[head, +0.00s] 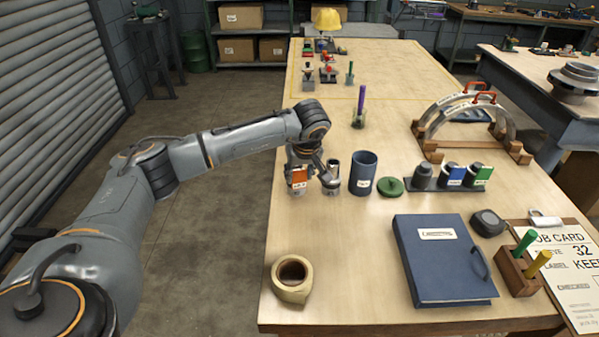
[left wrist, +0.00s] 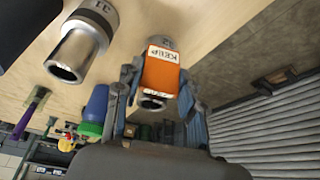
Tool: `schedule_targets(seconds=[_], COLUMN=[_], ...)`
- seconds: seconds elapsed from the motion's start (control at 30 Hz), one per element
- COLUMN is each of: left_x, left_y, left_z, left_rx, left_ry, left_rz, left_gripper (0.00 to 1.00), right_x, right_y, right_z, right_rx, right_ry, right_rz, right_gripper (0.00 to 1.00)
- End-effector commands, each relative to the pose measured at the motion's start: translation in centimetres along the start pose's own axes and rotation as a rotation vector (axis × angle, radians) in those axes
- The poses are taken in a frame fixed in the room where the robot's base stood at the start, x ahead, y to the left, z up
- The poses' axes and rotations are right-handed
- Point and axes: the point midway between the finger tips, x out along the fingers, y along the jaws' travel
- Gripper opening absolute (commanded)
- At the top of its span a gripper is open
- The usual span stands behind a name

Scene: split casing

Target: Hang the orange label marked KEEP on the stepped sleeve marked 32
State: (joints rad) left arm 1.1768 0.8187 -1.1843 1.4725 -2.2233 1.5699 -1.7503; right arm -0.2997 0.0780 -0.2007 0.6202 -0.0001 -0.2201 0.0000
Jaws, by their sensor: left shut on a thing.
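The orange label (head: 299,174) marked KEEP is at my left gripper (head: 313,178). In the left wrist view the label (left wrist: 160,72) sits between the two fingers (left wrist: 156,98) and the gripper is shut on it. A metal sleeve (head: 298,190) stands directly behind the label, its rim and dark bore partly showing; its mark is only partly legible, and whether the label hangs on it I cannot tell. A second stepped metal sleeve (head: 331,184) stands just to the right; in the left wrist view this sleeve (left wrist: 80,48) seems marked 31. My right gripper is not in view.
A dark blue cup (head: 362,178) and green lid (head: 390,187) stand right of the sleeves. A tape roll (head: 292,280), blue binder (head: 440,262) and job card (head: 572,275) lie nearer. A dark rack (head: 425,184) carries blue and green labels.

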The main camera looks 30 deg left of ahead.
Motion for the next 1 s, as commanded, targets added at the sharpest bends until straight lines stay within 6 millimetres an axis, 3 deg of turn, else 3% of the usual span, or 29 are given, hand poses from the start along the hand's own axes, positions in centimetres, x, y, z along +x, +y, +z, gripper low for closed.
schedule_targets(seconds=[0.33,0.37,0.5,1.0], left_x=[0.33,0.33,0.33,-0.63], left_y=[0.02,0.02,0.01,-0.01], left_z=[0.13,0.13,0.13,-0.25], left_rx=[0.0,0.0,0.0,0.0], left_ry=[0.0,0.0,0.0,0.0], left_rz=[0.0,0.0,0.0,0.0], left_gripper=[0.04,0.41,0.65,0.65], right_x=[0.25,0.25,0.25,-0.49], right_y=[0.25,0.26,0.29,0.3], right_z=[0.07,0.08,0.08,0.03], right_rx=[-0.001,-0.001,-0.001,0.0], right_ry=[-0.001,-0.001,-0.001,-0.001], right_rz=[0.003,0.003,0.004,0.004], right_gripper=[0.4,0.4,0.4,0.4])
